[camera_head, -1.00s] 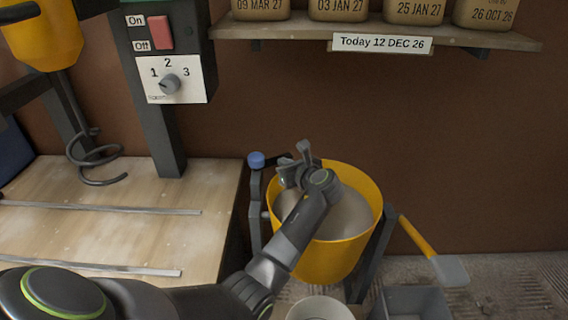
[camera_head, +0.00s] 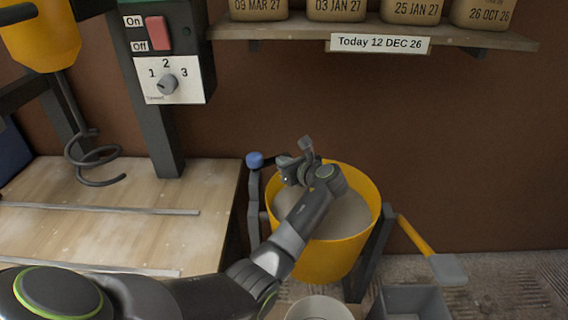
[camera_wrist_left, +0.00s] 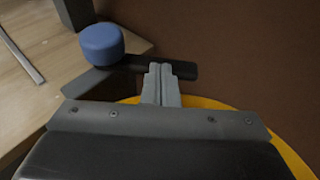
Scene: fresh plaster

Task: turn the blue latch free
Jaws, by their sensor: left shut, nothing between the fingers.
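The blue latch knob (camera_head: 255,160) stands at the left rim of the yellow bucket (camera_head: 330,262). In the left wrist view, the blue knob (camera_wrist_left: 101,43) sits on a dark latch arm (camera_wrist_left: 180,69) that extends to the right. My left gripper (camera_head: 283,161) is over the bucket's left rear rim, just right of the knob. Its fingers (camera_wrist_left: 161,72) are shut and empty. They overlap the dark latch arm in the wrist view; I cannot tell whether they touch it. My right gripper is in neither view.
The bucket holds grey plaster (camera_head: 348,218) and sits in a dark stand. A wooden bench (camera_head: 115,230) lies left, a yellow-handled tool (camera_head: 418,238) right. A shelf (camera_head: 380,32) with tubs runs above. A grey bin (camera_head: 415,302) and a pale container (camera_head: 318,309) stand in front.

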